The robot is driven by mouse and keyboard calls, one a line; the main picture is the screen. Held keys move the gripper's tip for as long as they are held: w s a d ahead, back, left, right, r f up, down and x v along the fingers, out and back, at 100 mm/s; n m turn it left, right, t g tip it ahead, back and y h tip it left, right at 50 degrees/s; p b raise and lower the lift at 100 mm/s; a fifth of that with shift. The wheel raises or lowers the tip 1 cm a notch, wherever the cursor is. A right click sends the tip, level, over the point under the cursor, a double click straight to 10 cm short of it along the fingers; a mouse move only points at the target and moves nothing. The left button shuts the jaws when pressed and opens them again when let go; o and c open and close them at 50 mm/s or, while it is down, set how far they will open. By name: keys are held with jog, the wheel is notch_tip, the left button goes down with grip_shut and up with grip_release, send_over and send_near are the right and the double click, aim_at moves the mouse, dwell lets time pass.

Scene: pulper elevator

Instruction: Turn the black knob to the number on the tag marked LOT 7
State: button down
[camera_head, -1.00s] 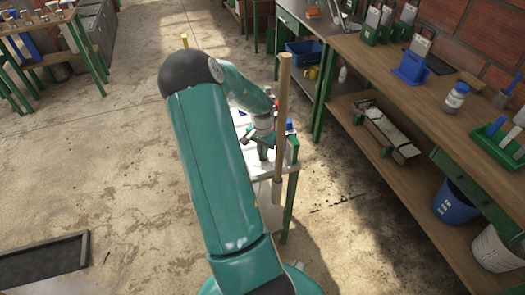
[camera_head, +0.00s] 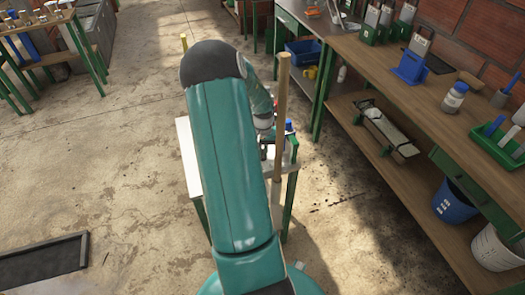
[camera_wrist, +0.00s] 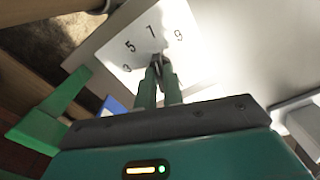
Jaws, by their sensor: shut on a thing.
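In the wrist view, a pale dial plate (camera_wrist: 140,45) carries the printed numbers 3, 5, 7 and 9. My gripper (camera_wrist: 158,66) reaches onto this plate with its fingertips close together. A small dark part, which looks like the black knob (camera_wrist: 157,60), shows between the fingertips just below the 7; the fingers hide most of it. I cannot read where its pointer stands. In the head view my arm covers most of the small white-topped table (camera_head: 187,160), and the gripper is hidden there. I cannot make out a LOT 7 tag in either view.
An upright wooden post (camera_head: 281,130) stands at the small table's near side, close to my arm. The floor to the left is mostly clear.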

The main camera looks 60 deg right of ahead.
jog(key=c, duration=1.5)
grip_release()
jog(key=shift+r, duration=0.15)
notch_tip(320, 180, up, 14)
jog(key=shift+f, duration=0.2)
jog(key=w+a+r+n+t, duration=0.15)
jog(key=w+a+r, duration=0.25)
jog(key=a, duration=0.5)
jog(key=w+a+r+n, duration=0.3)
jog(key=w+a+r, duration=0.15)
jog(key=a, duration=0.35)
jog(key=w+a+r+n+t, duration=0.15)
jog(key=w+a+r, duration=0.3)
jog(key=a, duration=0.45)
jog(key=s+a+r+n+t, duration=0.1)
jog(key=s+a+n, duration=0.1)
jog(key=a, duration=0.5)
jog(key=s+a+r+n, duration=0.2)
jog(key=s+a, duration=0.2)
jog(key=a, duration=0.4)
jog(key=s+a+r+n+t, duration=0.1)
jog(key=s+a+r+n, duration=0.1)
jog(key=a, duration=0.6)
jog(key=shift+s+n+t, duration=0.3)
jog(key=shift+s+n, duration=0.2)
